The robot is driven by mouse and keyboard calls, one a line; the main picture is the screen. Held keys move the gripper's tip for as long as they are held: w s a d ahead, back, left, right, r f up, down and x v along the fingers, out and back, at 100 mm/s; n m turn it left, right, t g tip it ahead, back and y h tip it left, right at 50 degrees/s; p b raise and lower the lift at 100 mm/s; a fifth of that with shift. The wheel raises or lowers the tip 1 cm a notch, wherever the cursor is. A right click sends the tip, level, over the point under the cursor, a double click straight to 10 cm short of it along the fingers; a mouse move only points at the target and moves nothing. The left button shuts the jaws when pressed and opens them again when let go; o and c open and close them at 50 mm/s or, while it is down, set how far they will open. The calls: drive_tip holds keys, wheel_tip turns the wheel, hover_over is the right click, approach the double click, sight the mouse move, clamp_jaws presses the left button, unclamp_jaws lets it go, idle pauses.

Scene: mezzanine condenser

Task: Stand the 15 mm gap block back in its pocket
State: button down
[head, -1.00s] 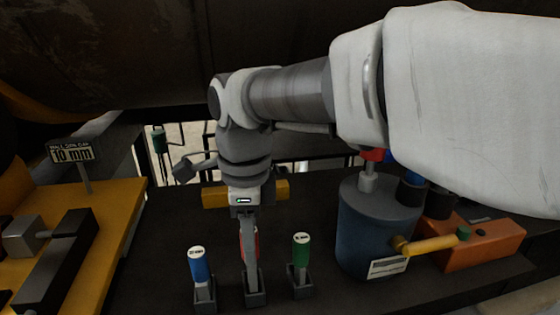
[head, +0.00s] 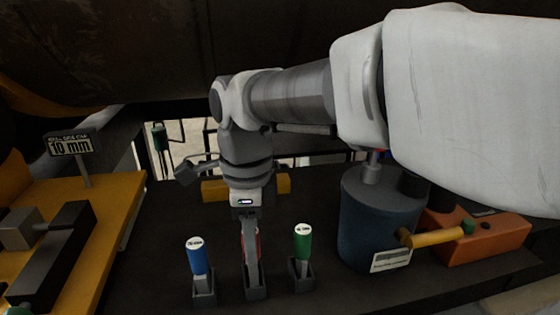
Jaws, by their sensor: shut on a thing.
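My gripper (head: 252,262) points down over the middle pocket (head: 256,294) on the dark bench. It is shut on the red-handled gap block (head: 259,246), which shows only as a thin red strip beside the finger. The block looks upright, in line with the middle pocket. Its label and lower end are hidden by my finger, so I cannot tell whether it is seated. A blue-handled block (head: 197,258) stands in the left pocket (head: 205,297). A green-handled block (head: 302,243) stands in the right pocket (head: 302,279).
A blue-grey canister (head: 375,230) with a yellow handle (head: 437,238) stands to the right, before an orange box (head: 485,240). At left, a yellow fixture (head: 115,210) carries a black bar and a "10 mm" sign (head: 70,145). A yellow bar (head: 215,190) lies behind my gripper.

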drive_tip(key=shift+f+b, duration=0.35)
drive_tip(key=shift+f, duration=0.2)
drive_tip(key=shift+c, duration=2.4)
unclamp_jaws()
wheel_tip(320, 180, up, 17)
drive_tip(key=p, duration=0.1)
drive_tip(key=s+d+f+n+t, duration=0.2)
drive_tip(key=s+d+f+n, duration=0.2)
drive_tip(key=d+f+n, duration=0.4)
drive_tip(key=s+d+f+n+t, duration=0.3)
drive_tip(key=d+f+n, duration=0.5)
drive_tip(key=d, duration=0.4)
drive_tip(key=shift+s+n+t, duration=0.3)
drive_tip(key=shift+s+n, duration=0.3)
